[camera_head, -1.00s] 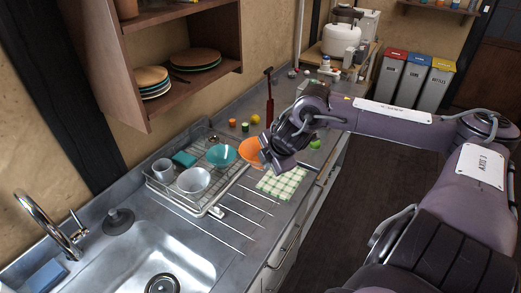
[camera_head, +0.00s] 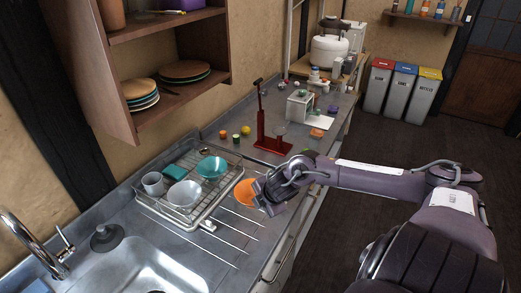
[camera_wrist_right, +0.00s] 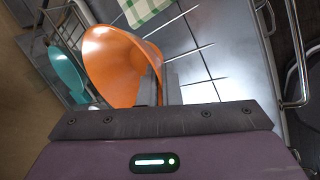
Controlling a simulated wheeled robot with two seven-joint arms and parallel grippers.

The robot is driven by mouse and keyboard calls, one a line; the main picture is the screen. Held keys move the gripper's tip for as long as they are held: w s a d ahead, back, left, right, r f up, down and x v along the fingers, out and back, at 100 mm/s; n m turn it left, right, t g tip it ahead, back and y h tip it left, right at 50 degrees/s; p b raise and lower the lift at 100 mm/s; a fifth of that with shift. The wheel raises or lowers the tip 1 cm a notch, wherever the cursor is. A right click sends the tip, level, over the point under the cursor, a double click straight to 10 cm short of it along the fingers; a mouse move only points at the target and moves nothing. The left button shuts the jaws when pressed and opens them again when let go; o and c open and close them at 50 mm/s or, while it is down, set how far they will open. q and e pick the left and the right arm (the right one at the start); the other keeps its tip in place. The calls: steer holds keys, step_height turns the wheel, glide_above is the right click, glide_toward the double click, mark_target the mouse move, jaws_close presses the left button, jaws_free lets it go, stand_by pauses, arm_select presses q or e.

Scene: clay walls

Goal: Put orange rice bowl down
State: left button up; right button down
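The orange rice bowl (camera_head: 244,192) is by the right edge of the dish rack, over the ribbed drainboard (camera_head: 215,232). My right gripper (camera_head: 262,196) is at the bowl's right side. In the right wrist view the orange bowl (camera_wrist_right: 122,66) is tilted, its rim wall between the close-set fingers (camera_wrist_right: 160,88) of my right gripper, which is shut on it. I cannot tell whether the bowl touches the surface below. My left gripper is not in view.
The wire dish rack (camera_head: 208,212) holds a teal bowl (camera_head: 212,167), a white bowl (camera_head: 184,194) and a mug (camera_head: 153,183). A checkered cloth (camera_wrist_right: 143,10) shows in the wrist view. A red stand (camera_head: 270,140) is farther back. The sink (camera_head: 140,272) is front left.

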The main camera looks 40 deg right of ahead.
steer(key=shift+f, duration=3.05)
steer(key=c, duration=1.6)
jaws_free()
steer(key=p+v, duration=0.1)
steer(key=v, duration=0.5)
steer(key=shift+s+r, duration=0.1)
steer(key=shift+s, duration=0.05)
steer(key=p+v, duration=0.6)
steer(key=shift+a, duration=0.1)
